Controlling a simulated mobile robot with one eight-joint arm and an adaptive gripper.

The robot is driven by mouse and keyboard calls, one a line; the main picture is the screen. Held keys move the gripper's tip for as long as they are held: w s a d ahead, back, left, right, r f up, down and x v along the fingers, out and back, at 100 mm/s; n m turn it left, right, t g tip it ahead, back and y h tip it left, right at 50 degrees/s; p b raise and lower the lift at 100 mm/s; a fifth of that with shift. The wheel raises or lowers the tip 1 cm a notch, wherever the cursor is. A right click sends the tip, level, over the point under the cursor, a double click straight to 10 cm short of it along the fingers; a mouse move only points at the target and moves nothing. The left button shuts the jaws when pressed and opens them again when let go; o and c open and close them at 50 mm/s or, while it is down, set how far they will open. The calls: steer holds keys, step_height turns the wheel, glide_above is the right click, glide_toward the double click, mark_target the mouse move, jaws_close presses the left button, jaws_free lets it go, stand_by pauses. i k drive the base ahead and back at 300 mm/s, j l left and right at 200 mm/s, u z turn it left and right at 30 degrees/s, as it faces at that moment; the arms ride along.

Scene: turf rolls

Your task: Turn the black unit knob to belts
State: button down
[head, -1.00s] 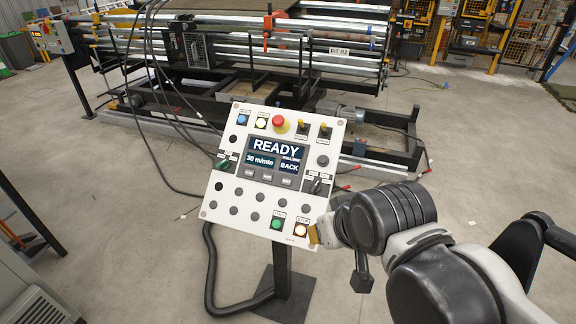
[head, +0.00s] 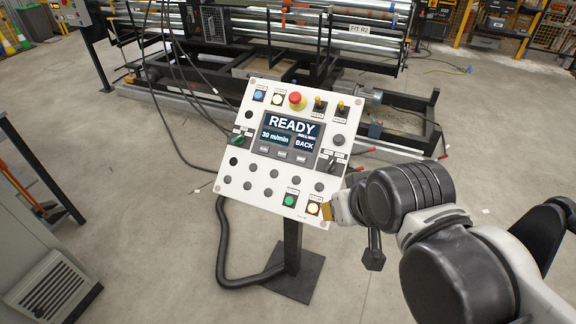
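The white control panel (head: 228,184) stands tilted on a black post in the middle of the head view. Its screen (head: 290,137) reads READY, 30 m/min and BACK. A black knob (head: 331,163) sits right of the screen, with small labels too blurred to read. A green knob (head: 238,141) sits left of the screen.
A red emergency stop button (head: 297,99) and toggle switches line the panel's top. A green button (head: 291,200) is near its lower edge. A black hose (head: 222,250) loops beside the post. The roller machine (head: 270,60) stands behind. A grey cabinet (head: 40,270) is at left.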

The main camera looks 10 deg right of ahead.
mark_target(330, 167)
steer(key=l+u, duration=0.15)
steer(key=u, duration=0.2)
steer(key=k+l+u, duration=0.1)
steer(key=u, duration=0.25)
steer(key=l+u, duration=0.2)
steer(key=u, duration=0.15)
steer(key=k+j, duration=0.05)
